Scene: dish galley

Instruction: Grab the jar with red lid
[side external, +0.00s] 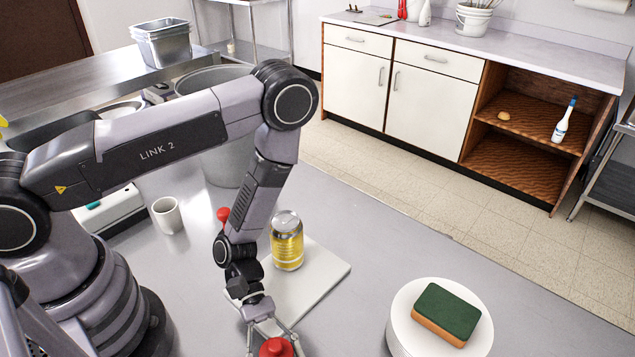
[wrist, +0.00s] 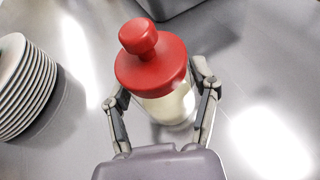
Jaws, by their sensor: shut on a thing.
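The jar with the red lid (wrist: 150,68) fills the middle of the wrist view, with a round red knob on top and a pale body below. My gripper (wrist: 163,105) has one finger on each side of the jar's body and is shut on it. In the side view, only the red lid (side external: 277,347) shows at the bottom edge, between the fingers of my gripper (side external: 273,338). The rest of the jar is cut off there. I cannot tell whether the jar touches the counter.
A white cup (side external: 167,215) is at left. Stacked plates (wrist: 24,85) are near the held jar.

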